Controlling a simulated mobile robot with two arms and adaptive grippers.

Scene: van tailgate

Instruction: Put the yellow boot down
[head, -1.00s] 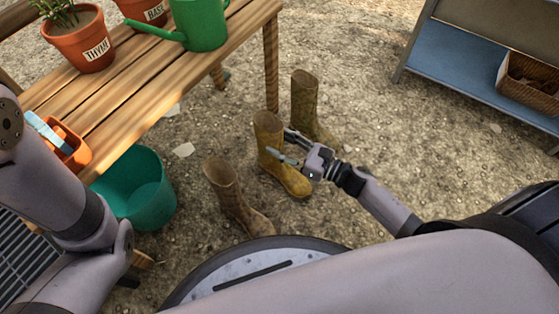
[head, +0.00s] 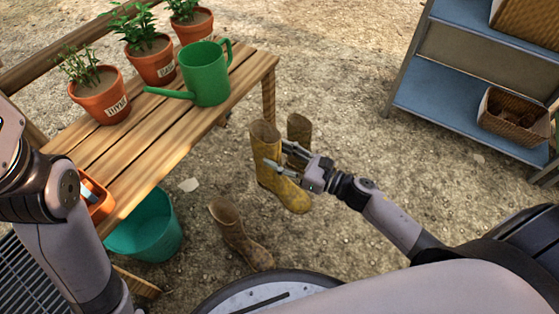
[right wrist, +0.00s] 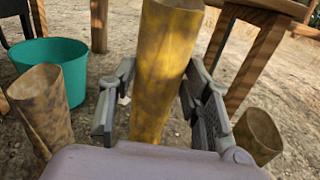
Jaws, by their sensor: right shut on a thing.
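The yellow boot (head: 264,148) is upright, held by its shaft in my right gripper (head: 278,157), and appears lifted off the gravel. In the right wrist view the yellow boot (right wrist: 160,75) stands between the two fingers of the right gripper (right wrist: 160,110); its lower part is hidden by the wrist housing. My left arm shows at the left of the head view, but its gripper is out of view.
A brown boot (head: 229,222) stands on the gravel in front. An olive boot (head: 299,128) stands behind the yellow one, partly hidden. A wooden bench (head: 150,125) with pots and a green watering can (head: 205,75), a teal bucket (head: 150,235) and a blue shelf (head: 440,105) surround open gravel.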

